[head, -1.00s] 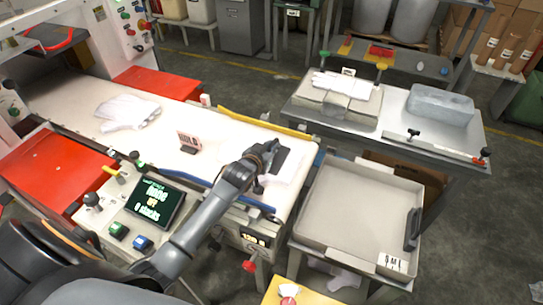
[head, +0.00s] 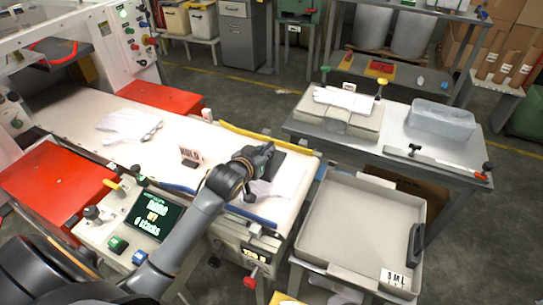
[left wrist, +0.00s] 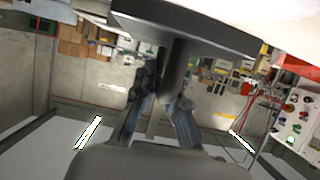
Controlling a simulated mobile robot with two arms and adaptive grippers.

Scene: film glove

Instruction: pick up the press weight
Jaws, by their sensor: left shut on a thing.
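The press weight (head: 278,163) is a dark grey slab at the right end of the white belt, partly hidden by my left gripper (head: 262,158). In the left wrist view the weight's dark plate (left wrist: 190,32) spans the top, and its round post (left wrist: 174,70) runs between my left fingers (left wrist: 160,103). The left gripper is shut on that post. A pale film glove (head: 265,189) lies on the belt by the weight. I cannot tell whether the weight is clear of the surface. My right gripper is not in view.
An empty shallow tray (head: 355,225) is at right. Behind it, a metal table (head: 395,137) holds a grey bin (head: 441,119) and gloves (head: 344,98). A control panel (head: 158,219) sits in front.

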